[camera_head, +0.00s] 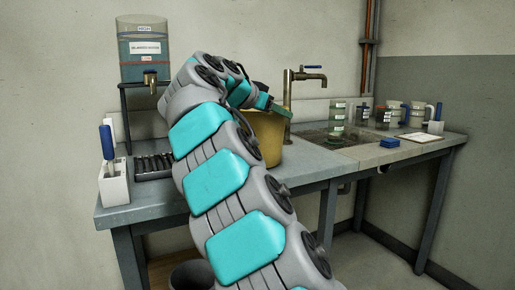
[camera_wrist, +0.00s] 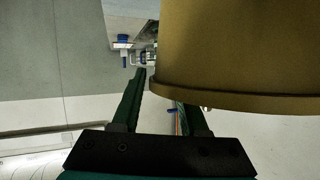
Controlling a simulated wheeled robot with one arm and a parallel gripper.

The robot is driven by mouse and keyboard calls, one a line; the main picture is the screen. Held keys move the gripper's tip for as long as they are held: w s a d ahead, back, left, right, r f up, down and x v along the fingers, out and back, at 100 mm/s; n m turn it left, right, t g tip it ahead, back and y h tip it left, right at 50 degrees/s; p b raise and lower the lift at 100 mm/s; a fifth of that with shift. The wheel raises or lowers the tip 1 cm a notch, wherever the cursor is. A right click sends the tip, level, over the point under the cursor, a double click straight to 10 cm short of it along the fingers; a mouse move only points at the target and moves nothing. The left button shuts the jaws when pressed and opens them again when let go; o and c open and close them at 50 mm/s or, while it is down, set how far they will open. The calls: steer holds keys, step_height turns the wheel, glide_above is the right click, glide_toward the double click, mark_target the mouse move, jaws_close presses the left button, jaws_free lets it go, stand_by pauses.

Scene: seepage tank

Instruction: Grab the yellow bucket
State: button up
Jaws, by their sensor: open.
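The yellow bucket (camera_head: 270,140) stands on the workbench behind my arm, which hides its left part. In the wrist view the bucket (camera_wrist: 240,50) fills the upper right, with its thick rim running across. My gripper (camera_head: 286,109) is at the bucket's upper edge in the head view. In the wrist view my gripper (camera_wrist: 163,88) is open with two green fingers. The left finger lies just beside the bucket's edge. The tip of the right finger is hidden behind the rim. I cannot tell whether either finger touches the bucket.
The workbench (camera_head: 330,172) carries a tap (camera_head: 300,78) and sink right of the bucket, then several jars and jugs (camera_head: 415,113). A dispenser tank (camera_head: 144,50) stands at the back left. A blue-handled brush (camera_head: 107,150) stands in a white holder at the front left.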

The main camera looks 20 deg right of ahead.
jaws_close()
steer(key=shift+r, duration=0.1)
stand_by(1.2)
